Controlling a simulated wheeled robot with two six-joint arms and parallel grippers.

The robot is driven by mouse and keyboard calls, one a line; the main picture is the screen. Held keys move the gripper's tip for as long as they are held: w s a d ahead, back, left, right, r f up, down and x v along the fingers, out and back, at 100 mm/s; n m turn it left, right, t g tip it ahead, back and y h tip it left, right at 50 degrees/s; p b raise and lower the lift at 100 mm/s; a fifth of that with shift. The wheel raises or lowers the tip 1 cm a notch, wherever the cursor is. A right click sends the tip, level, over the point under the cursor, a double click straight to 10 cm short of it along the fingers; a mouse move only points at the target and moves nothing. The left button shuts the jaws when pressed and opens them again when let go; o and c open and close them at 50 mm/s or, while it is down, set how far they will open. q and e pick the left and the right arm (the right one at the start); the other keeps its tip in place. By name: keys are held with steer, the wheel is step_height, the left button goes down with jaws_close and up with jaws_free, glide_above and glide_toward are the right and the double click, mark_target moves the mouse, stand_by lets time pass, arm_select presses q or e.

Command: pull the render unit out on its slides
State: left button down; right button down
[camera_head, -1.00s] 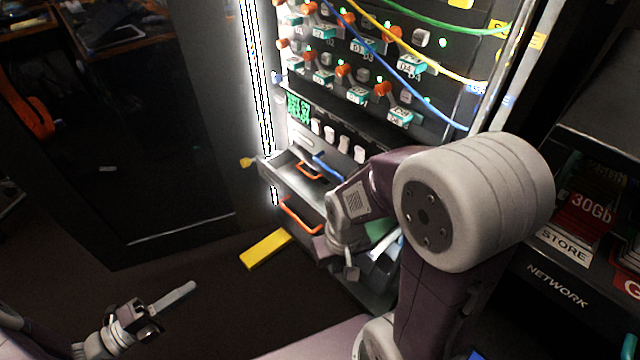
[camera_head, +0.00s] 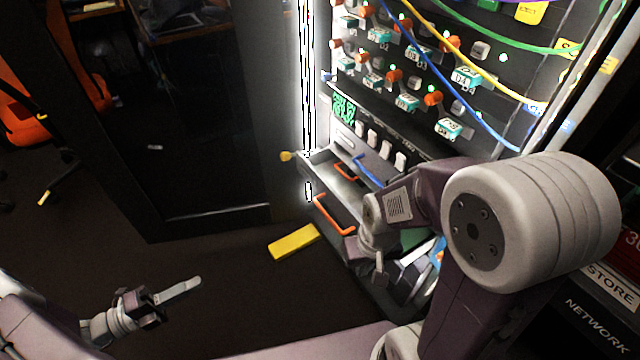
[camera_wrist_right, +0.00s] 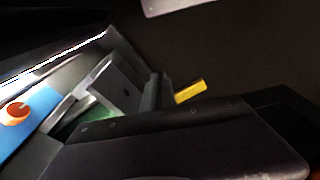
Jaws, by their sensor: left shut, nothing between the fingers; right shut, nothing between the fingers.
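The upper one has an orange handle (camera_head: 345,172) and the lower one has a larger orange handle (camera_head: 330,216). I cannot read a label that tells which is the render unit. My right gripper (camera_head: 379,270) is shut and empty, in front of the rack's lower part, to the right of the lower handle and apart from it. My right arm hides much of the units' right side. My left gripper (camera_head: 190,286) is shut and empty, over open floor at lower left, away from the rack.
Above the units is a panel with orange knobs, teal labels and coloured cables (camera_head: 480,75). A yellow block (camera_head: 293,241) lies on the floor before the rack; a yellow piece also shows in the right wrist view (camera_wrist_right: 190,91). A dark door (camera_head: 190,130) stands at left.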

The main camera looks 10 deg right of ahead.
arm_select(q)
steer(key=shift+s+a, duration=0.2)
steer(key=shift+a, duration=0.2)
steer(key=v, duration=0.7)
steer(key=shift+b, duration=0.3)
steer(key=c, duration=1.5)
jaws_free()
